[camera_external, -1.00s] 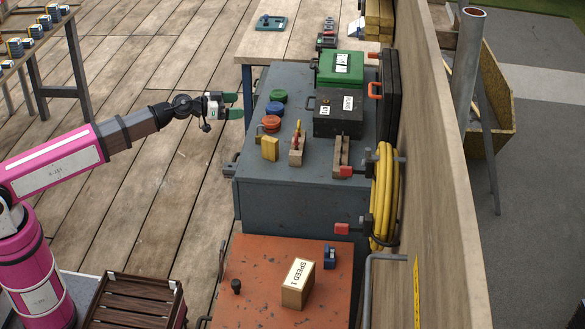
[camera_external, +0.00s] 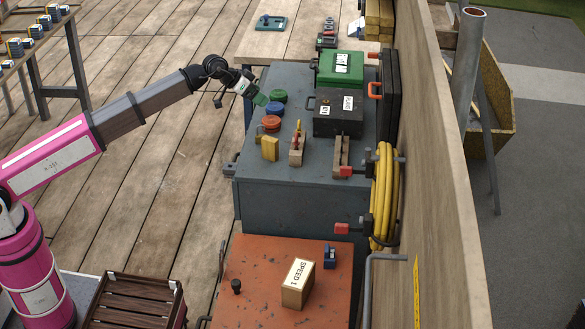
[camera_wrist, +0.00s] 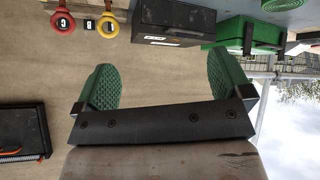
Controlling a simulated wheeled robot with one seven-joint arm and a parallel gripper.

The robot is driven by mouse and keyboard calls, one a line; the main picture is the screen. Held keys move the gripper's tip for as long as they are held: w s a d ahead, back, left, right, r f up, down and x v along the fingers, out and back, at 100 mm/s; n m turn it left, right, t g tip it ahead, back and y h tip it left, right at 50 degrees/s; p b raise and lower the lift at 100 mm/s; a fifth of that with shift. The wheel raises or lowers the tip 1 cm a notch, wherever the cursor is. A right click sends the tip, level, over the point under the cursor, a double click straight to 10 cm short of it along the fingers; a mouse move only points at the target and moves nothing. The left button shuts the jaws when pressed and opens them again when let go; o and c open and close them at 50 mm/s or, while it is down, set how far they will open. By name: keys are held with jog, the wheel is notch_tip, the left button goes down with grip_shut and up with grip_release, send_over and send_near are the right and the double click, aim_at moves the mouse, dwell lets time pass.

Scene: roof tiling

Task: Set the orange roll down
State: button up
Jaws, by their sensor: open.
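A red-orange roll (camera_external: 271,122) lies flat on top of the grey cabinet (camera_external: 300,195), near its left edge, and looks like the orange roll. A blue roll (camera_external: 274,108) and a green roll (camera_external: 278,96) lie behind it in a row. My gripper (camera_external: 261,100) is above the cabinet's left edge, beside the green roll, tilted down to the right. In the wrist view my gripper (camera_wrist: 162,72) has its two green fingers spread, with nothing between them. I cannot tell whether the gripper touches the green roll.
A black case (camera_external: 338,120) and a green case (camera_external: 341,68) stand right of the rolls. A yellow block (camera_external: 270,148) and a wooden-based tool (camera_external: 297,150) stand in front. A yellow hose coil (camera_external: 385,195) hangs at the wall. The wooden deck (camera_external: 180,190) left of the cabinet is clear.

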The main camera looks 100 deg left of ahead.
aim_at(271, 120)
jog(key=n+g, duration=0.1)
jog(key=g, duration=0.1)
jog(key=w+a+f+n+g, duration=0.1)
jog(key=n+g, duration=0.1)
jog(key=g, duration=0.1)
jog(key=a+f+n+g, duration=0.1)
jog(key=n+g, duration=0.1)
jog(key=shift+w+a+f+g, duration=0.25)
jog(key=shift+g, duration=0.05)
jog(key=x, duration=0.5)
jog(key=shift+f, duration=0.25)
jog(key=shift+w+x, duration=0.15)
jog(key=shift+x, duration=1.2)
jog(key=shift+w+x, duration=0.2)
jog(key=shift+x, duration=1.1)
jog(key=shift+d, duration=0.1)
jog(key=shift+c, duration=0.4)
jog(key=c, duration=1.1)
jog(key=shift+o, duration=0.2)
jog(key=shift+r, duration=0.1)
